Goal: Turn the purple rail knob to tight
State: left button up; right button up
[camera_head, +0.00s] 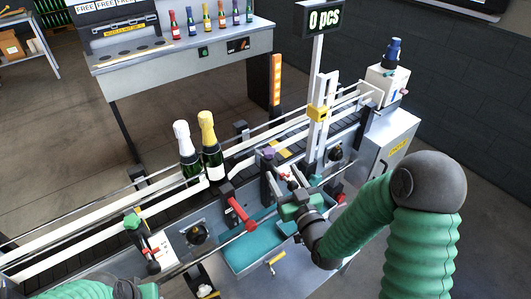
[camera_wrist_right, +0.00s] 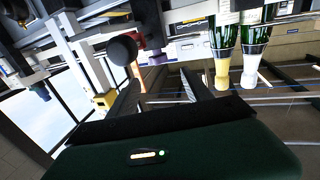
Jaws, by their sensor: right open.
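The purple rail knob (camera_head: 268,153) sits on top of a dark post at the near side of the conveyor, right of the two bottles. It also shows in the right wrist view (camera_wrist_right: 157,58), beside a dark round knob (camera_wrist_right: 123,49). My right gripper (camera_head: 282,178) is open, just in front of and slightly right of the purple knob, apparently apart from it.
Two bottles, white-topped (camera_head: 183,150) and gold-topped (camera_head: 210,145), stand on the conveyor. A red-handled lever (camera_head: 240,213), a green knob (camera_head: 132,220) and a teal tray (camera_head: 247,250) lie along the near side. A post with a "0 pcs" display (camera_head: 324,19) rises right of the knob.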

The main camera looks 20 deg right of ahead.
aim_at(267, 147)
jog(key=w, duration=0.3)
jog(key=w+p, duration=0.1)
jog(key=w, duration=0.5)
jog(key=shift+a+f, duration=0.25)
jog(key=shift+f, duration=0.1)
jog(key=w, duration=0.3)
jog(key=w+p, duration=0.1)
jog(key=shift+w+a+r, duration=0.15)
jog(key=shift+a, duration=0.15)
jog(key=shift+w, duration=0.6)
pick_arm(q)
jog(key=shift+w+r, duration=0.3)
jog(key=shift+r, duration=0.3)
jog(key=shift+w+r, duration=0.25)
jog(key=shift+r, duration=0.3)
pick_arm(e)
grip_shut()
